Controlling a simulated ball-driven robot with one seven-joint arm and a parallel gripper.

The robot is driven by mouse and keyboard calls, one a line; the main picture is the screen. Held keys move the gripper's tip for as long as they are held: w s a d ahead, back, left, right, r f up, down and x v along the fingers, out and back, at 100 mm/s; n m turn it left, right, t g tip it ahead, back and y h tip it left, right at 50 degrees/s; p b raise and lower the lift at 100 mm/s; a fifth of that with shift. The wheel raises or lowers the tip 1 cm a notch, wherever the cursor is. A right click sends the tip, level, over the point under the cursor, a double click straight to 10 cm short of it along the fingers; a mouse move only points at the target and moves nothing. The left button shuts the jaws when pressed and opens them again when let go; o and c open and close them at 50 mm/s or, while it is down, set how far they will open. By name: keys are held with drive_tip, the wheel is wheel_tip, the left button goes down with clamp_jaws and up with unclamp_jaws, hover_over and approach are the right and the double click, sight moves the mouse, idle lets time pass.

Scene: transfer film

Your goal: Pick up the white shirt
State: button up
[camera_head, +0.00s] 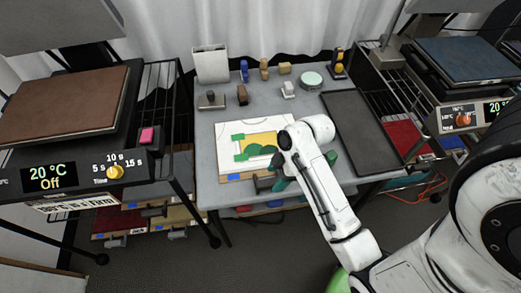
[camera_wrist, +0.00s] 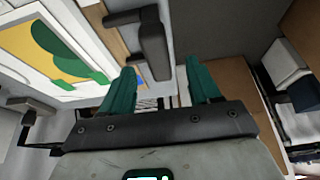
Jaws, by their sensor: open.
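My gripper (camera_wrist: 161,72) is open, with its two teal fingers apart. In the wrist view, a dark handle (camera_wrist: 153,48) shows just beyond and between the fingertips; I cannot tell whether they touch it. In the head view, my gripper (camera_head: 279,179) is at the front edge of the table, close to that handle (camera_head: 263,184), and my arm partly hides it. A folded white cloth (camera_wrist: 286,62), possibly the white shirt, lies at the right edge of the wrist view, away from the fingers. I cannot pick out a shirt in the head view.
A white sheet with a green and yellow print (camera_head: 222,135) lies on the grey table (camera_head: 225,100). A dark tray (camera_head: 362,125) lies at its right. Heat presses stand left (camera_head: 65,105) and right (camera_head: 465,60). Drawers with coloured cloth (camera_head: 120,222) sit under the left press.

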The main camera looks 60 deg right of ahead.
sight(270, 182)
drive_tip(key=shift+x, duration=2.2)
drive_tip(key=shift+w, duration=0.2)
clamp_jaws()
drive_tip(key=shift+r, duration=0.1)
